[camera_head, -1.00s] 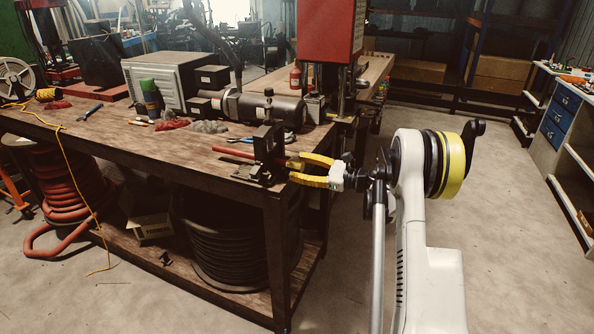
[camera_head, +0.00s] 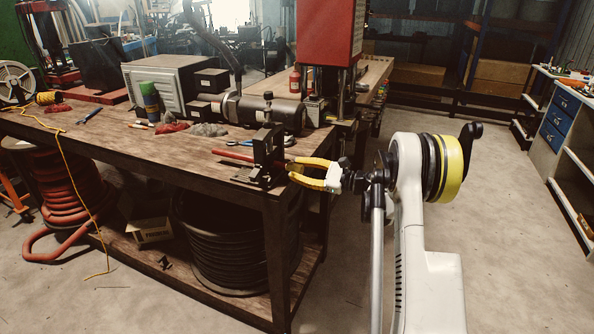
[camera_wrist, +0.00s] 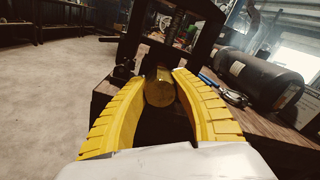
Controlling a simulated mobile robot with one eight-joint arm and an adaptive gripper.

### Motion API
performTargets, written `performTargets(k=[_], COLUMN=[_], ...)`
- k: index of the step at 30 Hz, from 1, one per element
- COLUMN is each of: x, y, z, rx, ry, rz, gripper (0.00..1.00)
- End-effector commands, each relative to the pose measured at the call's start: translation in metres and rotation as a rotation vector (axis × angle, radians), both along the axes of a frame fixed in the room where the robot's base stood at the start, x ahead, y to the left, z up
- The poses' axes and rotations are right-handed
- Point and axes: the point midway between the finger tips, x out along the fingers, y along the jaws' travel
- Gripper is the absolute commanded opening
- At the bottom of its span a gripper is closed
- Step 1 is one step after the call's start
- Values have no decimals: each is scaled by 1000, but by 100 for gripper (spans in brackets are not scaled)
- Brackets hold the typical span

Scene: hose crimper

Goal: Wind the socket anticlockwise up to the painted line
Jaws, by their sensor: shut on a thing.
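The brass-coloured socket (camera_wrist: 159,92) shows end-on between my yellow fingers in the wrist view. My gripper (camera_head: 291,168) is shut on it at the bench's front right corner; the fingers also show in the wrist view (camera_wrist: 160,76). A black clamp (camera_head: 266,150) stands on the bench corner just beyond the fingertips. A red hose (camera_head: 234,156) runs into the clamp from the left and lies level. In the head view the fingers largely hide the socket. I cannot make out the painted line in either view.
The wooden bench (camera_head: 180,155) carries a dark cylinder (camera_head: 262,112), which lies behind the clamp, and a red rag (camera_head: 172,127). A red press (camera_head: 328,35) stands behind. A coiled black hose (camera_head: 230,240) sits under the bench. The floor to the right is clear.

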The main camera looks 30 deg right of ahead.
Motion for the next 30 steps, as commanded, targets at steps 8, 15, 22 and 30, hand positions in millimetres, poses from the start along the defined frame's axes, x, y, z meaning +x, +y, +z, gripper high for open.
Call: performTargets(k=[8, 15, 22, 30], x=[0, 0, -3, -42], y=[0, 0, -3, -34], z=[0, 0, 0, 0], rx=[-16, -15, -15, -15], ry=[-12, -12, -11, -12], rz=[0, 0, -1, -4], gripper=[0, 54, 54, 54])
